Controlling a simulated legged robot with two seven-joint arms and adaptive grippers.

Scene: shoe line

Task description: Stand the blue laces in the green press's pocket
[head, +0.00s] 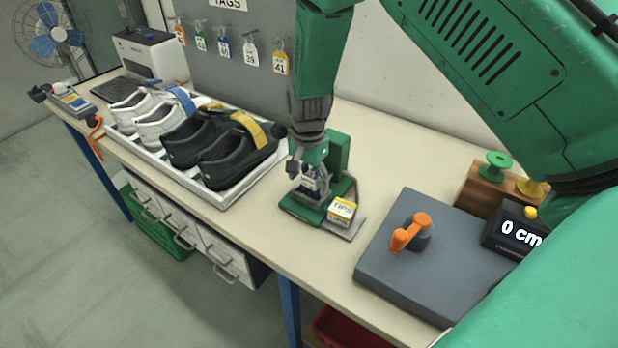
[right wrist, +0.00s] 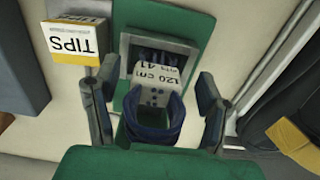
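The green press (head: 338,150) stands on the bench, its base plate low and its upright block behind. The blue laces (right wrist: 150,128), a looped bundle with a white card reading 120 cm and 41, stand at the press's dark pocket (right wrist: 128,45); a little blue also shows in the head view (head: 312,184). How deep they sit is hidden. My right gripper (right wrist: 157,112) has one finger on each side of the bundle, with a visible gap at the right finger. In the head view my right gripper (head: 308,172) points down at the press. My left gripper is out of view.
A yellow and white TIPS box (head: 343,209) sits by the press's front right. A white tray (head: 228,198) with white and black shoes lies left.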

